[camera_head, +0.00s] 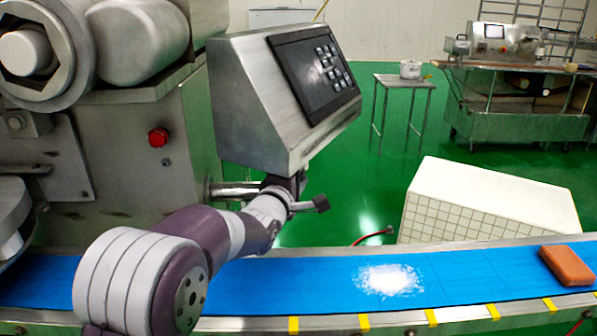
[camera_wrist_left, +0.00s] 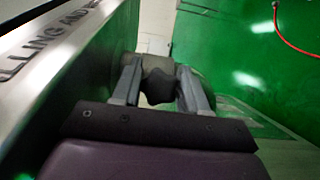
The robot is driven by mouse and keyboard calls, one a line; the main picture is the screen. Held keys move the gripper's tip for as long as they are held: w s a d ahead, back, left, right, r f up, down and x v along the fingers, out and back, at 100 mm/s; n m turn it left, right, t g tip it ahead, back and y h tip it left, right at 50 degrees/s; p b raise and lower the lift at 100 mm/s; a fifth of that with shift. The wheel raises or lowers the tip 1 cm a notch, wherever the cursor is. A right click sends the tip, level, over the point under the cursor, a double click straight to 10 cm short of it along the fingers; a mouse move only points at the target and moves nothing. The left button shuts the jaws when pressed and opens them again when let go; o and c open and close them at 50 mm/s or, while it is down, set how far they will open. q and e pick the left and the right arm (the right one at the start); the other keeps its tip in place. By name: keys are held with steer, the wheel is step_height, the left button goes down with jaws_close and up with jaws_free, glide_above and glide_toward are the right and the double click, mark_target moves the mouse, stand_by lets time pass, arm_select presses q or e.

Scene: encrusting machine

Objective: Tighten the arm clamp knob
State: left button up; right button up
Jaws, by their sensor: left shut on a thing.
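My left arm reaches in from the lower left in the head view, and my left gripper (camera_head: 284,184) is just below the tilted control panel box (camera_head: 255,110), by a metal support bar (camera_head: 232,190). In the left wrist view, the two grey fingers of my left gripper (camera_wrist_left: 165,86) are on either side of the dark arm clamp knob (camera_wrist_left: 159,90) and shut on it. The knob cannot be made out clearly in the head view, where the wrist and gripper cover that spot. My right gripper is in neither view.
A blue conveyor belt (camera_head: 300,283) runs across the front, with white powder (camera_head: 388,280) and an orange-brown block (camera_head: 566,266) on it. The large machine with a red button (camera_head: 158,137) stands at left. A white tiled block (camera_head: 490,205) stands behind the belt.

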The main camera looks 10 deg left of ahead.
arm_select(q)
steer(key=shift+f, duration=0.1)
steer(key=o, duration=1)
steer(key=shift+c, duration=0.2)
steer(key=s+a+p, duration=0.1)
steer(key=s+p, duration=0.1)
steer(key=s, duration=1)
steer(key=shift+s+a+p, duration=0.25)
steer(key=shift+s+p, duration=0.05)
steer(key=shift+p, duration=0.05)
